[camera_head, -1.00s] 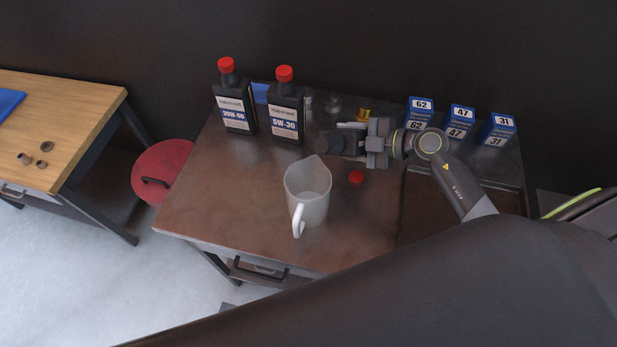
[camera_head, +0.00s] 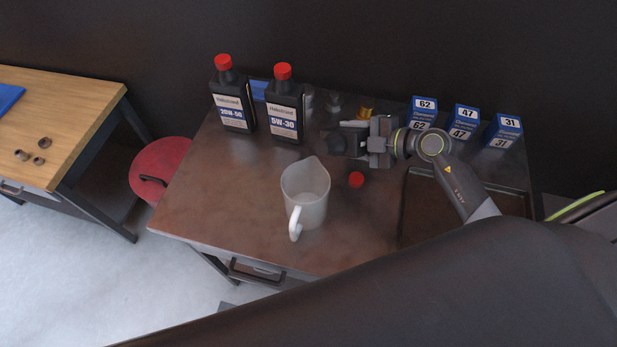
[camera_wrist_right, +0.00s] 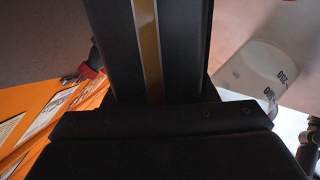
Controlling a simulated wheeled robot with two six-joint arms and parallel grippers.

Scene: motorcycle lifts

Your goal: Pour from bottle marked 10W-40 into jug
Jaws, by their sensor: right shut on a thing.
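My right gripper (camera_head: 366,147) is shut on a dark bottle (camera_head: 342,142), held behind and to the right of the jug. Its label and mouth cannot be made out. In the right wrist view the bottle (camera_wrist_right: 180,45) is black with an amber vertical strip. The translucent jug (camera_head: 305,185) stands upright on the brown table, its white handle towards me. The jug also shows at the right of the wrist view (camera_wrist_right: 258,75), with volume marks. A red cap (camera_head: 356,180) lies on the table right of the jug. My left gripper is not in view.
Two black bottles with red caps, marked 20W-50 (camera_head: 233,108) and 5W-30 (camera_head: 284,115), stand at the back left. Blue boxes marked 62 (camera_head: 424,108), 47 (camera_head: 465,121) and 31 (camera_head: 506,130) stand at the back right. A dark tray (camera_head: 410,210) lies at the right. The table's front left is clear.

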